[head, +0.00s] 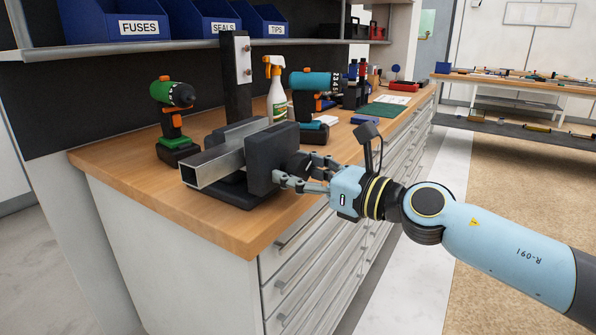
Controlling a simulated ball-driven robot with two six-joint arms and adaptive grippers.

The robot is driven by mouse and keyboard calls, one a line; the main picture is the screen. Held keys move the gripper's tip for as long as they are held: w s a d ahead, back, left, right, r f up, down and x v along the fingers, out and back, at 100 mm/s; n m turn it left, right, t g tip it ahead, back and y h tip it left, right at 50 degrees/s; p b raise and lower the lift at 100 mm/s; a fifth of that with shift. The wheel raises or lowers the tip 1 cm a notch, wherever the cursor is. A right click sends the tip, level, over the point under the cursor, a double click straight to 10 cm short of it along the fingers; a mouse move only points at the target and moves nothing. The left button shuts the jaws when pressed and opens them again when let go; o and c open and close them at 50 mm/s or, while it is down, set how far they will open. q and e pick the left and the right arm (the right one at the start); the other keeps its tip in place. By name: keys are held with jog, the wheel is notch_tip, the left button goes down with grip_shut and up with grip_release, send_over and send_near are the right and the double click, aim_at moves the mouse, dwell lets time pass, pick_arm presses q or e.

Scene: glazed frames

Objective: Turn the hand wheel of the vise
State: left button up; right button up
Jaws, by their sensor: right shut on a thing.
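The dark vise (272,157) stands at the front edge of the wooden workbench. A square metal tube (212,166) sits in its jaws and points to the left. My right gripper (292,178) reaches in from the right, level with the vise's right side. Its fingers are shut on the dark hand wheel (299,164), which is mostly hidden by the vise body and the fingers. How far the wheel is turned cannot be told. My left gripper is not in view.
A green drill (171,110) stands left of the vise and a teal drill (309,86) behind it. A spray bottle (276,90) stands between them. Blue bins (205,18) line the shelf above. Drawers (300,265) lie below the bench edge. The floor to the right is clear.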

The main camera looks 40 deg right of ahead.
jog(key=shift+r+m+p, duration=0.25)
jog(key=shift+m+p, duration=1)
jog(key=shift+m, duration=0.15)
jog(key=m+p, duration=0.4)
jog(key=m, duration=0.1)
jog(key=shift+g, duration=0.4)
jog(key=m+p, duration=0.5)
jog(key=shift+f+m+g+y+p, duration=0.15)
jog(key=shift+m+g+y+p, duration=0.2)
jog(key=shift+m+p, duration=1.55)
jog(key=o, duration=1.2)
jog(key=shift+c, duration=0.2)
jog(key=shift+s, duration=0.1)
jog(key=v, duration=1.2)
